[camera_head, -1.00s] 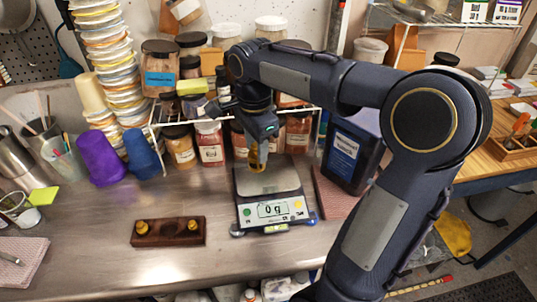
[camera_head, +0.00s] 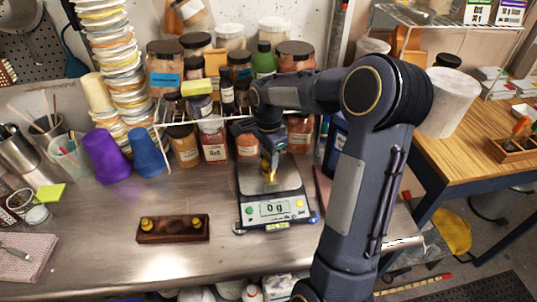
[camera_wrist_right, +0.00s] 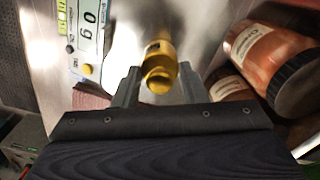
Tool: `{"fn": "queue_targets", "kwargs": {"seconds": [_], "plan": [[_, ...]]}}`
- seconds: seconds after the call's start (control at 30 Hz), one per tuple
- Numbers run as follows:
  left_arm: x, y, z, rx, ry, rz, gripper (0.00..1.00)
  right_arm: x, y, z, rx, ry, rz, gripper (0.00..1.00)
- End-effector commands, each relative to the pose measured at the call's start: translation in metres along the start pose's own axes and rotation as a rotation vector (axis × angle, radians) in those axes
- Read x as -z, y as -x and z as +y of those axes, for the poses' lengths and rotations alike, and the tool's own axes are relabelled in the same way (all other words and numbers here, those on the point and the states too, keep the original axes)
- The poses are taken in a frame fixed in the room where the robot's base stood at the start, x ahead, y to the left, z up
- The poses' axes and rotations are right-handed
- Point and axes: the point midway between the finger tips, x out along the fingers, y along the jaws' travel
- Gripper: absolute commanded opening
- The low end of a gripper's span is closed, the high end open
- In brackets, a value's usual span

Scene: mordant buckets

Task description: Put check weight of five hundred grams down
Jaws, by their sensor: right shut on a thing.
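The brass check weight (camera_wrist_right: 160,62) is held between the fingers of my right gripper (camera_wrist_right: 158,88) in the right wrist view. In the head view the yellow weight (camera_head: 268,170) shows below my right gripper (camera_head: 272,150), over the pan of the scale (camera_head: 284,178). The scale's display (camera_head: 275,208) reads 0 g. Whether the weight's base touches the pan is hard to see. A dark wooden block (camera_head: 172,230) with two small brass weights in it lies on the bench left of the scale. My left gripper is not in view.
Purple (camera_head: 106,155) and blue (camera_head: 146,152) cups stand at left. The steel bench front is clear around the wooden block.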

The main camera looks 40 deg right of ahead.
Motion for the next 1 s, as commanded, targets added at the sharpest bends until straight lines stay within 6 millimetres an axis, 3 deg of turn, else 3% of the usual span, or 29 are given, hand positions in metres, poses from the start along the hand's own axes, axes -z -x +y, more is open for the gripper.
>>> {"fn": "queue_targets", "kwargs": {"seconds": [0.27,0.3,0.43,0.8,1.0], "plan": [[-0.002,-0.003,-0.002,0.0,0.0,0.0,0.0,0.0,-0.004,0.0,0.002,0.0,0.0,0.0],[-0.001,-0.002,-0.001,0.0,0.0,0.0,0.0,0.0,-0.003,0.0,0.0,0.0,0.0,0.44],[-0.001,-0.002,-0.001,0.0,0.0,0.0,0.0,0.0,-0.003,0.0,0.0,0.0,0.0,0.6],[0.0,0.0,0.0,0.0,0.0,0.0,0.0,0.0,0.004,0.0,0.001,0.0,0.001,0.6],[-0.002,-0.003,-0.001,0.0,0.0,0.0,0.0,0.0,0.038,-0.001,0.006,0.0,0.001,0.6]]}}
